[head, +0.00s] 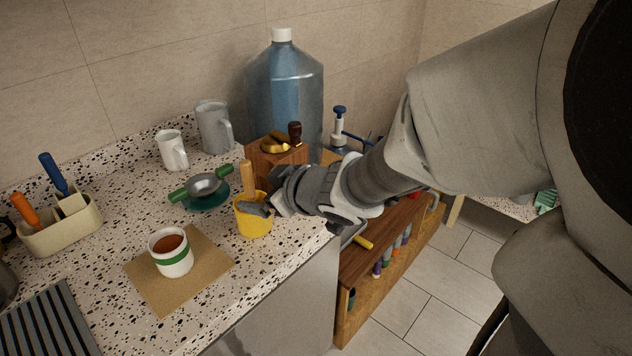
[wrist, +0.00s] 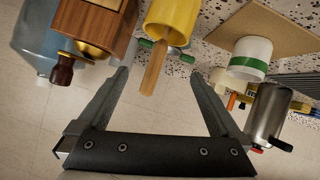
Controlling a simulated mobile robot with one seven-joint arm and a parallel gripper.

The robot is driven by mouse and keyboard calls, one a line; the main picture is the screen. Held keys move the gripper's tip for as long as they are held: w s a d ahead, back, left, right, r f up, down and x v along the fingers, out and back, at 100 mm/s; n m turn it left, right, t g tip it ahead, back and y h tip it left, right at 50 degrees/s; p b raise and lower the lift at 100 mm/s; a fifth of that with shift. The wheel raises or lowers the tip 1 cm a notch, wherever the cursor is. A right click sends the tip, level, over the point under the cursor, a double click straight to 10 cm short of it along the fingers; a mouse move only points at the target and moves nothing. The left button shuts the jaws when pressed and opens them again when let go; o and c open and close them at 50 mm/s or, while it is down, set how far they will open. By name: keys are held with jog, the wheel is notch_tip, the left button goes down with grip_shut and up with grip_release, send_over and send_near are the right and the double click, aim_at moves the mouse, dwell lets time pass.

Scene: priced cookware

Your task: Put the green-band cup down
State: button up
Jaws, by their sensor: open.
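The green-band cup (head: 171,260), white with reddish-brown contents, stands upright on a tan square mat (head: 150,280) on the speckled counter. It also shows, with its green band, at the upper right of the wrist view (wrist: 250,65). My gripper (head: 262,209) is open and empty, to the right of the cup and apart from it. In the head view it overlaps the yellow pot (head: 253,228). In the wrist view a wooden handle (wrist: 154,70) from that pot shows between the spread fingers (wrist: 158,75); I cannot tell whether they touch it.
A green-handled strainer (head: 204,185) stands behind the mat. A wooden grinder (head: 275,160) and a large water jug (head: 284,95) are at the back. Two mugs (head: 172,152) (head: 213,125), a brush caddy (head: 62,230) and a dark rack (head: 45,325) stand farther left. The counter edge is near my arm.

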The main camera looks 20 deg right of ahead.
jog(key=s+d+r+m+h, duration=0.5)
jog(key=d+m+h, duration=0.1)
jog(key=d, duration=0.4)
jog(key=s+a+m+g, duration=0.2)
jog(key=s+g, duration=0.3)
jog(key=s, duration=1)
jog(key=shift+f+y, duration=0.3)
jog(key=shift+y, duration=0.1)
jog(key=shift+a, duration=0.1)
notch_tip(320, 180, up, 7)
jog(key=p, duration=0.7)
jog(key=shift+f, duration=0.15)
